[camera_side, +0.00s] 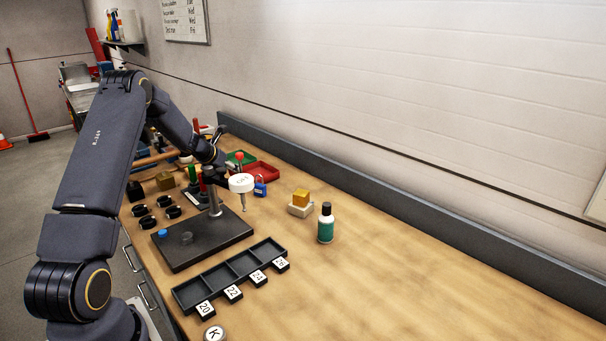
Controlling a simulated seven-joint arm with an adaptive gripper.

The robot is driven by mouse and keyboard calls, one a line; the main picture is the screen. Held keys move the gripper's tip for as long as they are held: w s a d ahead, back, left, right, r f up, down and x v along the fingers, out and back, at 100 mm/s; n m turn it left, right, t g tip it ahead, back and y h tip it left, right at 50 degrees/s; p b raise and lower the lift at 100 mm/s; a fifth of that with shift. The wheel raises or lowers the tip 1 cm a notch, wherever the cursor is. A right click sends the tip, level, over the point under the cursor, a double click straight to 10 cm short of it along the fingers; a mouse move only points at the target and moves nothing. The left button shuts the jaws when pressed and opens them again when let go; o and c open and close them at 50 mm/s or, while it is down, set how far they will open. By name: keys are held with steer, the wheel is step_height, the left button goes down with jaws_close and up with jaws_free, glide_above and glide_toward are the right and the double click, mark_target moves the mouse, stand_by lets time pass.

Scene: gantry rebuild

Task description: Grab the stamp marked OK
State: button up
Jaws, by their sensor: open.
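No marking that clearly reads OK can be made out. A round white piece marked K (214,334) lies at the front edge of the picture. My gripper (219,148) is over the far part of the bench, above and behind the handles. It is open; its fingertips are small and partly hidden, and nothing is seen held.
A black compartment tray (215,274) with number tags lies in front. The bench's right side is clear.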

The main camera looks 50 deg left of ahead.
steer(key=x, duration=0.2)
steer(key=shift+w+f, duration=0.15)
steer(key=shift+f, duration=0.1)
jaws_close()
stand_by(0.3)
